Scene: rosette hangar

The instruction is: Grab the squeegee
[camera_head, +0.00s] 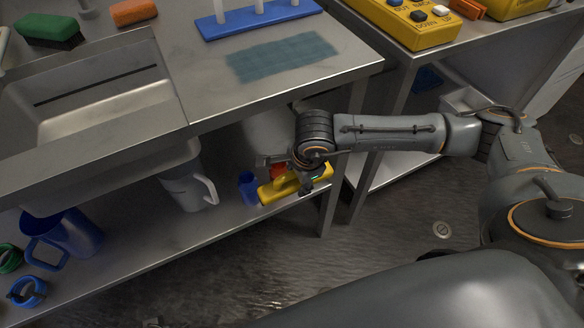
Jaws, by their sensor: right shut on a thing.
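A yellow tool (271,194), which looks like the squeegee, is at the front edge of the lower shelf under the steel counter. My right gripper (307,180) reaches in below the counter edge from the right and is shut on the yellow tool. The wrist and fingers hide part of it, and I cannot tell whether it rests on the shelf or is just clear of it. My left gripper is not in view.
A blue bottle (248,187) and an orange item (278,170) stand close by the yellow tool. A white jug (190,190) and blue jug (72,235) share the lower shelf (170,250). The steel counter (350,62) overhangs; a table leg (327,208) stands close right.

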